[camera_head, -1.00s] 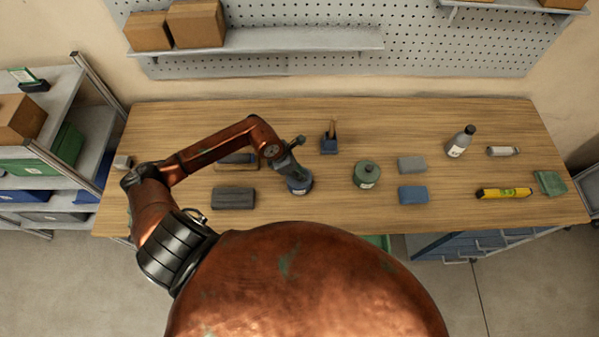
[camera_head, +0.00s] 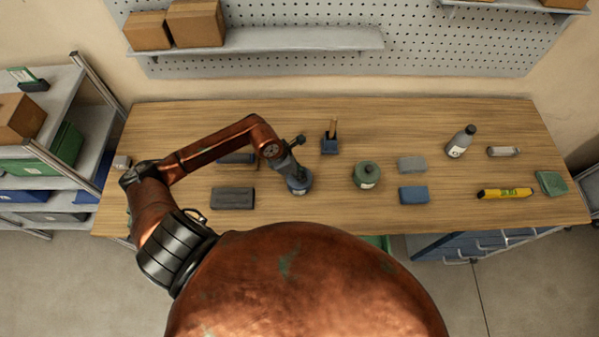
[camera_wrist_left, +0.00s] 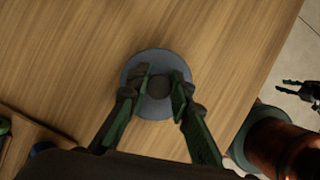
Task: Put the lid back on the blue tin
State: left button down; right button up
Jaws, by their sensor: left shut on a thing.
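The blue tin (camera_head: 300,186) stands upright on the workbench, left of centre, with a pale label on its side. My left gripper (camera_head: 294,174) is right above it and partly covers its top. In the left wrist view the gripper (camera_wrist_left: 159,86) is shut on the dark knob of the round blue-grey lid (camera_wrist_left: 158,112). The lid hides the tin below it in that view. In the head view the lid is at the tin's top; I cannot tell whether it is fully seated. A dark gripper (camera_wrist_left: 283,87), probably my right one, shows small at the right edge of the wrist view.
A green tin (camera_head: 367,177) stands to the right, near a grey block (camera_head: 411,164) and blue block (camera_head: 413,195). A dark block (camera_head: 233,198) lies left. A small holder (camera_head: 329,147) stands behind. A bottle (camera_head: 459,143) and yellow level (camera_head: 505,193) are farther right.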

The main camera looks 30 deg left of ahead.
pick_arm(q)
jog(key=c, duration=1.7)
grip_release()
jog(key=shift+o, duration=0.8)
jog(key=o, duration=0.4)
jog(key=shift+r, duration=0.15)
jog(key=shift+r+p, duration=1.75)
jog(key=shift+r, duration=1.65)
jog(key=shift+c, duration=0.5)
grip_shut()
